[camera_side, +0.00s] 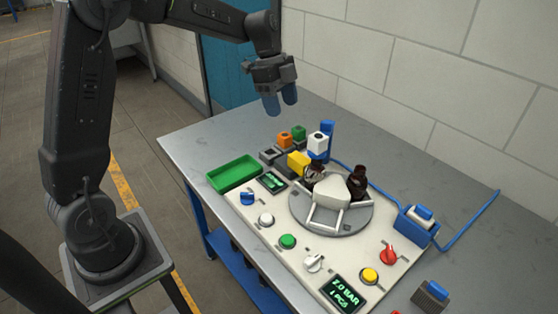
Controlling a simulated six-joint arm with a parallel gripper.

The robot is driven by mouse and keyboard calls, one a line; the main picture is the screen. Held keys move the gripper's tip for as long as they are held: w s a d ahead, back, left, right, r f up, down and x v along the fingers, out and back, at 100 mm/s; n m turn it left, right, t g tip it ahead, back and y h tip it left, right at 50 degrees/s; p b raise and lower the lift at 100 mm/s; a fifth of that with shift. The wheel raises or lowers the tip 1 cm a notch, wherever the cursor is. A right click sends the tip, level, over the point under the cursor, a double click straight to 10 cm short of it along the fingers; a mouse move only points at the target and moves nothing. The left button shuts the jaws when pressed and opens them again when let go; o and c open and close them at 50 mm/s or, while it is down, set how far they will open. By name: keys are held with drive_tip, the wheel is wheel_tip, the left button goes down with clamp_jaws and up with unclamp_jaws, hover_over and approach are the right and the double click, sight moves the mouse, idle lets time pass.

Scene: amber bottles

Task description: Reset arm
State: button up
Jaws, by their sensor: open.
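My gripper (281,104), with blue fingertips, hangs in the air above the back left part of the table. It is open, with nothing between its fingers, and apart from everything on the table. Amber bottles stand on the round grey turntable (301,212). One dark bottle (357,184) is at its right, and another (314,171) is at the back left, partly hidden by the white centre piece (331,190).
A green tray (234,173) lies left on the grey table (195,153). Coloured blocks, including a yellow one (298,162), stand behind the panel. Buttons, a red knob (389,256) and a display (342,293) are in front. A blue device (417,223) with a cable is at right.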

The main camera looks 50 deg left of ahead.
drive_tip(key=s+d+r+n+t+y, duration=0.1)
drive_tip(key=s+d+r+n, duration=0.2)
drive_tip(key=s, duration=0.3)
drive_tip(key=s+d+r+n+t+y, duration=0.1)
drive_tip(key=s+d+r+n, duration=0.15)
drive_tip(key=s, duration=0.35)
drive_tip(key=s+d+f+n+t+y, duration=0.1)
drive_tip(key=s+d+n+t, duration=0.1)
drive_tip(key=s+n, duration=0.7)
drive_tip(key=s+t, duration=0.1)
drive_tip(key=s, duration=0.3)
